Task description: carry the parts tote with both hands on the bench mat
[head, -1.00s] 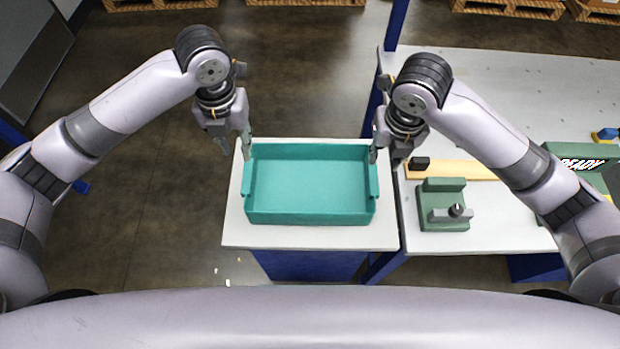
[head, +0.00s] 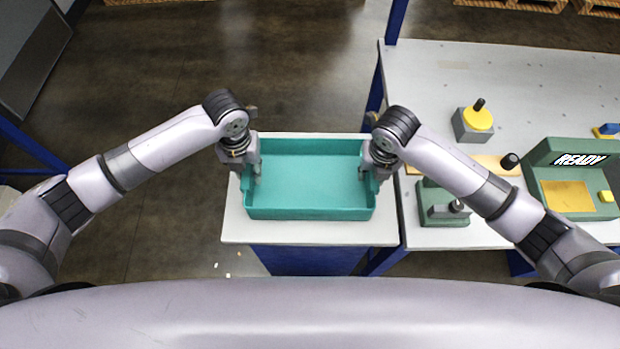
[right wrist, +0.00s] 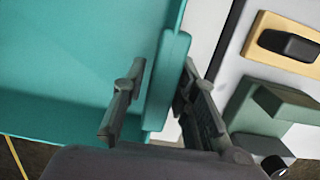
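The teal parts tote (head: 308,213) sits upright and empty on a small white-topped stand (head: 310,234). My left gripper (head: 249,172) is lowered over the tote's left side, one finger inside the wall; its outer finger is hard to see. It looks open. My right gripper (head: 375,174) is lowered over the right side. In the right wrist view the tote's right handle (right wrist: 168,85) lies between the open fingers of my right gripper (right wrist: 163,102), with gaps on both sides. I cannot make out a separate bench mat.
A grey-white bench (head: 560,85) stands at the right. It holds a green fixture (head: 438,206), a grey block with a yellow disc (head: 474,122), and a green device reading READY (head: 560,185). Open floor (head: 150,220) lies to the left of the stand.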

